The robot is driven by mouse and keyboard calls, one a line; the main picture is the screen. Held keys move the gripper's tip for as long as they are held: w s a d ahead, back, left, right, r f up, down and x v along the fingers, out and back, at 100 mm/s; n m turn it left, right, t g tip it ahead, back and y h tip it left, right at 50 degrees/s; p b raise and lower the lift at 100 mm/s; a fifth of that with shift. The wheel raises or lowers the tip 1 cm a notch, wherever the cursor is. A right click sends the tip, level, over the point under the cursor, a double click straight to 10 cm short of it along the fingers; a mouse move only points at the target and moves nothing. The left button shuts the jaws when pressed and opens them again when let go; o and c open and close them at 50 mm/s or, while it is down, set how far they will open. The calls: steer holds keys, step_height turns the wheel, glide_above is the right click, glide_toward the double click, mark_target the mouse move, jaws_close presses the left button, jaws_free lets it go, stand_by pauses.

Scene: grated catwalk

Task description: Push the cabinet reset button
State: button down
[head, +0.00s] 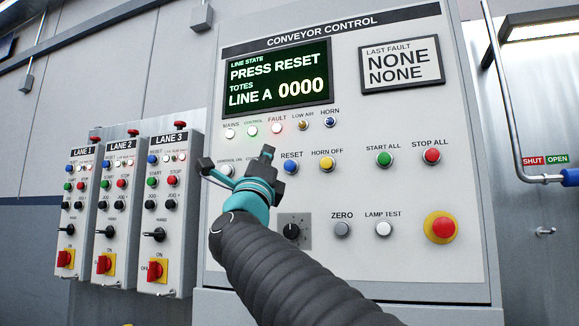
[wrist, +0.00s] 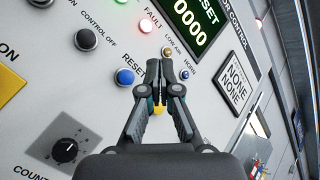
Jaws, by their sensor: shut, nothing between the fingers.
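The conveyor control cabinet (head: 400,205) fills the middle of the head view. Its blue reset button (head: 291,167), under the label RESET, is uncovered just right of my gripper (head: 266,152). In the wrist view the blue reset button (wrist: 124,77) lies left of my gripper (wrist: 166,64), whose fingers are shut and empty. The fingertips point toward the panel near the horn and low air lamps. The yellow horn off button (head: 327,163) is partly hidden behind the fingers in the wrist view. I cannot tell the gap between fingertips and panel. The display (head: 278,78) reads PRESS RESET.
The green start all (head: 384,159) and red stop all (head: 432,155) buttons sit to the right. A red emergency button (head: 442,227) is at lower right. Three lane boxes (head: 165,220) stand at the left. A bent pipe (head: 505,100) runs along the right.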

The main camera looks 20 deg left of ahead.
mark_target(288, 161)
steer(key=shift+w+d+p, duration=0.15)
steer(key=shift+w+p, duration=0.65)
steer(key=shift+w, duration=1.45)
steer(key=shift+w+d+p, duration=0.15)
steer(key=shift+w+p, duration=0.6)
steer(key=shift+w, duration=1.45)
steer(key=shift+w, duration=0.1)
steer(key=shift+w+d, duration=0.1)
steer(key=shift+w, duration=0.2)
steer(key=shift+w, duration=0.8)
steer(key=shift+s, duration=0.1)
steer(key=shift+s+b, duration=0.45)
steer(key=shift+s, duration=0.7)
steer(key=shift+s+a+b, duration=0.15)
steer(key=shift+s+b, duration=0.45)
steer(key=shift+s, duration=0.65)
steer(key=shift+s+a+b, duration=0.1)
steer(key=shift+s+b, duration=0.45)
steer(key=shift+s, duration=0.7)
